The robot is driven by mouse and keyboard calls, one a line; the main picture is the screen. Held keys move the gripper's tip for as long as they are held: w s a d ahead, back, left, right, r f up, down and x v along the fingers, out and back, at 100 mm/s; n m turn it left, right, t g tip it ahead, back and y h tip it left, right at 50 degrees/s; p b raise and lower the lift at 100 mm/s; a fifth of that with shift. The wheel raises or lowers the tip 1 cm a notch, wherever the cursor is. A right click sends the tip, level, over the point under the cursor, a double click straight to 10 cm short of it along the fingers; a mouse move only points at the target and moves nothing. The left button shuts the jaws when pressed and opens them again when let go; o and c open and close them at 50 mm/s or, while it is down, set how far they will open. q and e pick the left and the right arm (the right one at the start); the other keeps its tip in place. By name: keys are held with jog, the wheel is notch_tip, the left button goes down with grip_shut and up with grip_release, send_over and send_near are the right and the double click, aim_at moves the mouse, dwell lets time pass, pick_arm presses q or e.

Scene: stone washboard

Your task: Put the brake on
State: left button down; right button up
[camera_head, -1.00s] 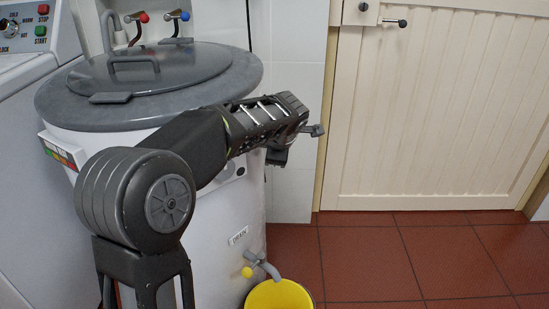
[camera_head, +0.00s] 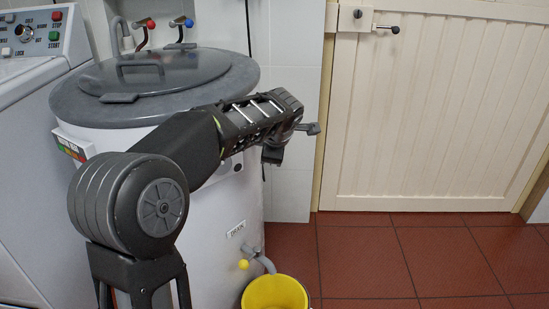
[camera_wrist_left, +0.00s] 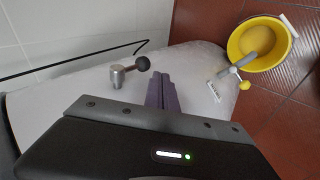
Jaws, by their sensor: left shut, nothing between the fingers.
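A short metal post with a lever ending in a black ball (camera_wrist_left: 143,64) sits on the white tub's side in the left wrist view; it looks like the brake lever. My left gripper (camera_wrist_left: 160,78) is shut and empty, its fingertips just right of the ball with a small gap seen between them. In the head view my left arm crosses in front of the tub (camera_head: 215,205), and my left gripper (camera_head: 272,155) is at its right side. The lever is hidden there. My right gripper is not in view.
A yellow bucket (camera_head: 276,292) stands under the drain tap with its yellow knob (camera_head: 243,265). A grey lid (camera_head: 160,72) covers the tub. A washing machine (camera_head: 40,150) is at left. A thin black rod or cable (camera_wrist_left: 75,60) runs near the lever. Red floor is free at right.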

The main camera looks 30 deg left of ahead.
pick_arm(q)
jog(key=s+d+r+p, duration=0.1)
jog(key=s+d+r, duration=0.2)
jog(key=s+r, duration=0.1)
jog(key=shift+s+d+r, duration=0.3)
jog(key=shift+s, duration=0.6)
